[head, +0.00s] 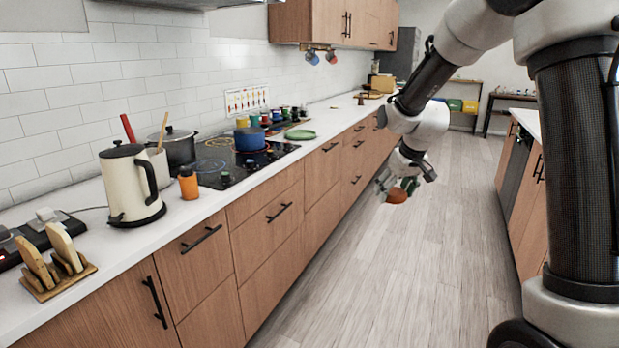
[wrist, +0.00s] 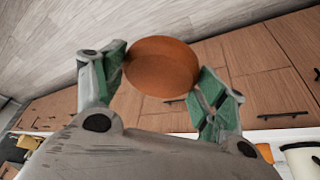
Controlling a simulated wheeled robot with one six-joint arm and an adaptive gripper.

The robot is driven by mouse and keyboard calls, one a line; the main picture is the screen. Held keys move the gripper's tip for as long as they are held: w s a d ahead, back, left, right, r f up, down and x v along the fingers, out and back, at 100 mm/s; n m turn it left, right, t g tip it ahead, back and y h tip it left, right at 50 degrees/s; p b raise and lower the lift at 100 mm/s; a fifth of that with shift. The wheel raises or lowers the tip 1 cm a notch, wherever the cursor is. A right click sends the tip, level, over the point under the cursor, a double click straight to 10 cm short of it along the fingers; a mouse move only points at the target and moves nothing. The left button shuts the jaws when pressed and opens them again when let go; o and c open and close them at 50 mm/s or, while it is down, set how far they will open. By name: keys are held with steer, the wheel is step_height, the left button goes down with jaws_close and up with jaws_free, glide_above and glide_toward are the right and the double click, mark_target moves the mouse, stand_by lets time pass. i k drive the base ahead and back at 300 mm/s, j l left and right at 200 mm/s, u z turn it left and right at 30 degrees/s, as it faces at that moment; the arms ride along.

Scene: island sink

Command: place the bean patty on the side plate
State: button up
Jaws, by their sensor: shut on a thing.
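The bean patty, a reddish-brown disc, shows below my gripper in the head view (head: 397,196). In the wrist view the patty (wrist: 162,66) sits between the two green-padded fingers. My gripper (head: 396,186) is shut on the patty and holds it in the air over the aisle, to the right of the left counter's drawer fronts. A green plate (head: 300,134), which looks like the side plate, lies flat on the left counter beyond the hob. It appears empty. My gripper is apart from the plate, to its right in the head view.
On the left counter stand a kettle (head: 130,185), an orange bottle (head: 188,183), a dark pot (head: 175,150) and a blue pot (head: 249,139) on the hob. Several small jars (head: 272,116) stand behind the plate. The floor aisle (head: 400,270) is clear.

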mark_target(301, 135)
steer(key=i+z, duration=0.25)
steer(key=i, duration=0.3)
steer(key=i+z, duration=0.25)
steer(key=i, duration=0.3)
steer(key=i+z, duration=0.3)
steer(key=i, duration=0.85)
steer(key=i+l+u, duration=0.1)
steer(key=i+u, duration=0.25)
steer(key=i+l+u, duration=0.15)
steer(key=i+u, duration=0.2)
steer(key=i+l+u, duration=0.15)
steer(key=u, duration=0.3)
steer(key=i+l+u, duration=0.15)
steer(key=l+u, duration=0.15)
steer(key=u, duration=0.2)
steer(key=i+l+u, duration=0.1)
steer(key=l+u, duration=0.15)
steer(key=u, duration=0.2)
steer(key=l+u, duration=0.3)
steer(key=u, duration=0.2)
steer(key=i+l+u, duration=0.15)
steer(key=i, duration=0.35)
steer(key=l, duration=0.05)
